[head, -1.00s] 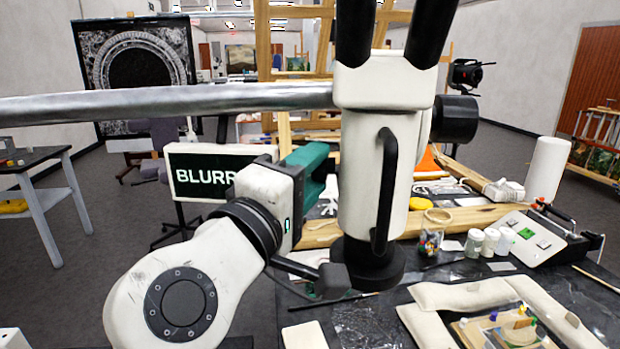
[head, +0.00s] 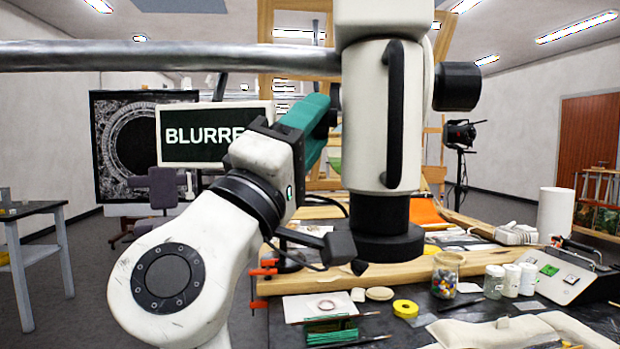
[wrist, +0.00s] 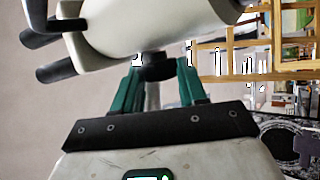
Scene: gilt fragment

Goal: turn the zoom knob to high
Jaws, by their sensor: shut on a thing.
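The white stereo microscope (head: 368,120) stands in the middle of the head view, its top cut off. A black knob (head: 457,86) sticks out of its right side. My gripper (head: 328,112) reaches its left side with green fingers, the tips partly hidden by the body. In the wrist view my gripper (wrist: 160,68) has its two fingers on either side of a black zoom knob (wrist: 158,66) on the white body, shut on it. A screen (head: 205,135) behind my arm reads "BLURRE", its right end hidden by my gripper.
A metal bar (head: 170,56) crosses behind the microscope. On the dark bench stand a jar of colored bits (head: 445,275), white bottles (head: 512,280), yellow tape (head: 405,308) and a sloped control box (head: 560,272). A red clamp (head: 262,272) sits at the wooden frame's left end.

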